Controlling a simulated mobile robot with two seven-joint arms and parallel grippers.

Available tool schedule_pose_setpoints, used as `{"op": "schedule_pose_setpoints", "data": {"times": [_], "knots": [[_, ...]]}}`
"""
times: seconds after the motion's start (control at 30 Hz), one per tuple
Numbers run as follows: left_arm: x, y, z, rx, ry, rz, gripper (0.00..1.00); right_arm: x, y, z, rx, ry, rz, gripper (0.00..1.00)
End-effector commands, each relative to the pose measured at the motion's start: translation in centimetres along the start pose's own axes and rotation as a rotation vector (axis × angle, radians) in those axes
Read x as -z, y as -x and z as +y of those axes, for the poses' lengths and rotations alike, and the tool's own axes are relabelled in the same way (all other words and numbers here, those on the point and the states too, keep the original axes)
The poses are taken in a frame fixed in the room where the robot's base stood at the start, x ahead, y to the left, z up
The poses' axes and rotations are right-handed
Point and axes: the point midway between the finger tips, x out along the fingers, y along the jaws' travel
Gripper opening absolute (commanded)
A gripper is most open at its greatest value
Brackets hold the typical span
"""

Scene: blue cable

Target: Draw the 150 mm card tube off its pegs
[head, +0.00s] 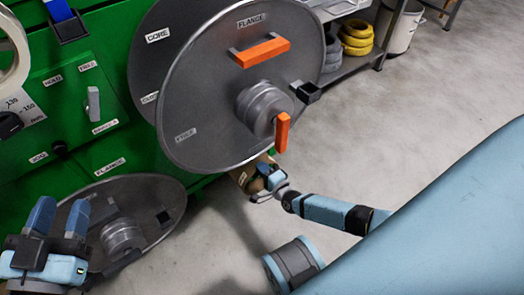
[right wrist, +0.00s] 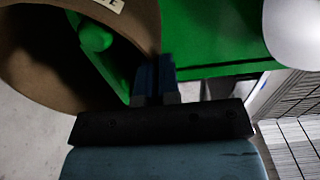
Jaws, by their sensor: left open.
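The brown card tube (head: 241,176) shows only in part in the head view, below the big grey flange disc, which hides the rest. In the right wrist view the tube (right wrist: 40,75) is large at the upper left, with a green peg (right wrist: 95,35) visible inside its open end. My right gripper (right wrist: 157,80) has its blue fingers close together on the tube's wall at the lower right of its rim; it also shows beside the tube in the head view (head: 262,182). My left gripper (head: 59,218) is open and empty at the lower left, away from the tube.
The large flange disc (head: 215,100) with orange handles (head: 262,51) stands in front of the green machine (head: 70,90). Another grey disc (head: 150,195) is low at the left. Open floor (head: 400,110) lies to the right.

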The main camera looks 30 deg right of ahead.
Motion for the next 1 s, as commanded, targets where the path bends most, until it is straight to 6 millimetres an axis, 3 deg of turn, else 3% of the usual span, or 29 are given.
{"op": "schedule_pose_setpoints", "data": {"times": [1.0], "knots": [[0.32,-0.04,-0.05,0.0,0.001,0.001,0.43,0.01,0.92,-0.05,0.001,0.0,0.0,0.0]]}}
